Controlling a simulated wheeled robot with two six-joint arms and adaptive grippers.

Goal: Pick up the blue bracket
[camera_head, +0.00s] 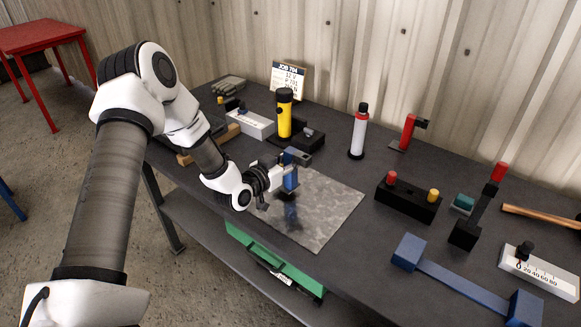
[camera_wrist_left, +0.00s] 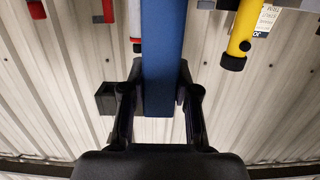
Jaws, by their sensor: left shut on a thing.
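The blue bracket (camera_head: 290,180) is upright in my left gripper (camera_head: 280,184), above the grey metal sheet (camera_head: 335,203) in the head view. Its dark blurred reflection or shadow shows on the sheet below it. In the left wrist view the blue bracket (camera_wrist_left: 163,60) runs as a straight bar between the two dark fingers of my left gripper (camera_wrist_left: 160,100), which is shut on it. The fingers and wrist hide part of the bracket in the head view. My right gripper is not in view.
A yellow flashlight (camera_head: 284,112) stands behind the sheet, with a white box (camera_head: 249,124) left of it. A white-and-red bottle (camera_head: 359,133) stands farther right. A black block with knobs (camera_head: 408,202) and a blue bar with end blocks (camera_head: 465,284) lie right of the sheet.

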